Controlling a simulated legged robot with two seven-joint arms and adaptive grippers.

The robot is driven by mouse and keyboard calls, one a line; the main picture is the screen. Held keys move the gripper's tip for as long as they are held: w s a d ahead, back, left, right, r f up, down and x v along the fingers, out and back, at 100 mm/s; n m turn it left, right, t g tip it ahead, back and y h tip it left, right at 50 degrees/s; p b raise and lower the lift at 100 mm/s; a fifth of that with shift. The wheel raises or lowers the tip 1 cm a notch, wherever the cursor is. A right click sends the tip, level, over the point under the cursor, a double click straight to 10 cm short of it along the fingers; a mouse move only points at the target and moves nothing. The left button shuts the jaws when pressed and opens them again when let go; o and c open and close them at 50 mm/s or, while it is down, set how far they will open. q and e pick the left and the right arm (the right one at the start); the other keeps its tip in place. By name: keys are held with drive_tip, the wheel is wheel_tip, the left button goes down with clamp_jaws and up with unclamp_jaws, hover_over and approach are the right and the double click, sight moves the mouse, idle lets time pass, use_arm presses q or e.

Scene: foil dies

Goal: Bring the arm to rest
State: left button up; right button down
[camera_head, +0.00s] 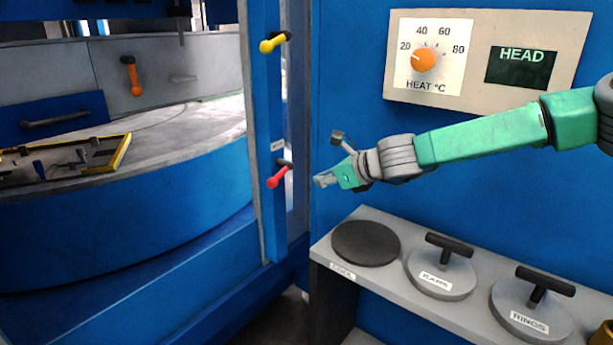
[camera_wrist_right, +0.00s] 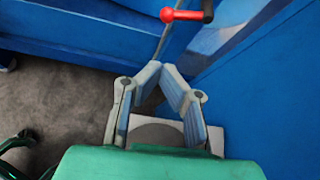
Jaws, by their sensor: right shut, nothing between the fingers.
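My right arm, green with grey joints, reaches in from the right in the head view. Its gripper (camera_head: 324,180) is shut and empty. It hangs in the air in front of the blue wall, apart from the red-knobbed lever (camera_head: 279,176) on the post to its left in the picture. In the right wrist view the gripper's fingers (camera_wrist_right: 168,70) slant together at their tips with nothing between them. The red lever (camera_wrist_right: 183,15) shows beyond them at the top. My left gripper is not in view.
Below the arm, a grey shelf (camera_head: 329,252) carries a bare dark disc (camera_head: 366,243) and two handled dies (camera_head: 441,275) (camera_head: 532,309). A heat dial panel (camera_head: 487,60) is above. A yellow-knobbed lever (camera_head: 274,42) tops the post. A tray (camera_head: 121,148) lies on the round table at left.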

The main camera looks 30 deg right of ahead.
drive_tip(key=shift+s+r, duration=0.1)
drive_tip(key=shift+s, duration=0.05)
drive_tip(key=s+a+f+n+g+h+b, duration=0.1)
drive_tip(key=s+a+f+n+g, duration=0.1)
drive_tip(key=s+a+f+n, duration=0.5)
drive_tip(key=s+f+n+g+b, duration=0.1)
drive_tip(key=s+f+n+g, duration=0.15)
drive_tip(key=s+f, duration=0.6)
drive_tip(key=s+a+f+n+g+h, duration=0.15)
drive_tip(key=s+a+f+n, duration=0.35)
drive_tip(key=f, duration=0.6)
drive_tip(key=s+d+f+n+g, duration=0.1)
drive_tip(key=s+f+n, duration=0.2)
drive_tip(key=s+n, duration=0.2)
drive_tip(key=s+d+f+n+g+h+b, duration=0.1)
drive_tip(key=s+d+f+n+g, duration=0.1)
drive_tip(key=s+n, duration=0.4)
drive_tip(key=s+d+f+n+g+h+b, duration=0.1)
drive_tip(key=s+f+n, duration=0.4)
drive_tip(key=s, duration=0.7)
drive_tip(key=shift+d+g, duration=0.3)
drive_tip(key=shift+d, duration=0.25)
